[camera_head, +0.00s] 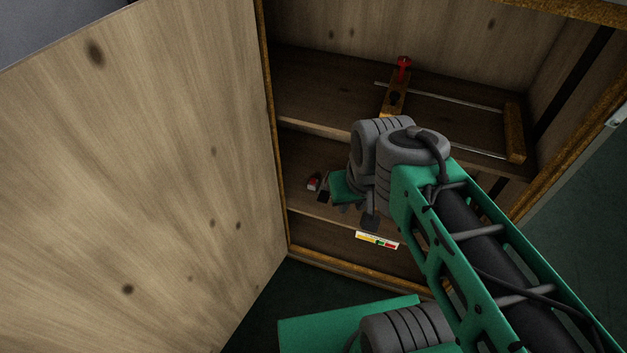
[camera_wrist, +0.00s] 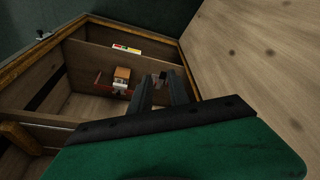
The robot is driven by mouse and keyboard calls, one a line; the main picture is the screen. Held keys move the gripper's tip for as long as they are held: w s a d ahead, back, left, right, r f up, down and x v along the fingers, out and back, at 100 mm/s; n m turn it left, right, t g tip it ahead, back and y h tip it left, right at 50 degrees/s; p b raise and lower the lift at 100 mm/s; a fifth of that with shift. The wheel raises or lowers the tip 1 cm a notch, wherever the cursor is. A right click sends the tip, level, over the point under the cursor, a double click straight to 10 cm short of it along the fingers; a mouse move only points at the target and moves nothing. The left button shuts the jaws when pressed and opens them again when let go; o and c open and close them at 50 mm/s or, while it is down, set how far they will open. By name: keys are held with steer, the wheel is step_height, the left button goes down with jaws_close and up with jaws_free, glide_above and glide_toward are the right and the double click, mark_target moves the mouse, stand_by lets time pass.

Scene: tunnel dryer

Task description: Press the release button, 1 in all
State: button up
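I cannot single out the release button for certain. A small red and white piece (camera_head: 314,182) sits on the lower shelf, just left of my gripper in the head view. A red knob-like part (camera_head: 403,66) stands on an orange-brown block (camera_head: 393,97) on the upper shelf. My gripper (camera_head: 347,208) is inside the cabinet at the lower shelf, partly hidden by my wrist. In the wrist view its two dark fingers (camera_wrist: 163,89) are apart, with a small pale and dark thing showing between their tips. I cannot tell whether they touch it.
The wooden cabinet's door (camera_head: 140,170) stands open at the left. A colored label strip (camera_head: 377,240) is on the lower front edge; it also shows in the wrist view (camera_wrist: 127,48). An orange block (camera_wrist: 121,76) and a red bar (camera_wrist: 99,82) are beside the fingers.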

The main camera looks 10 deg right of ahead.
jaws_close()
stand_by(1.4)
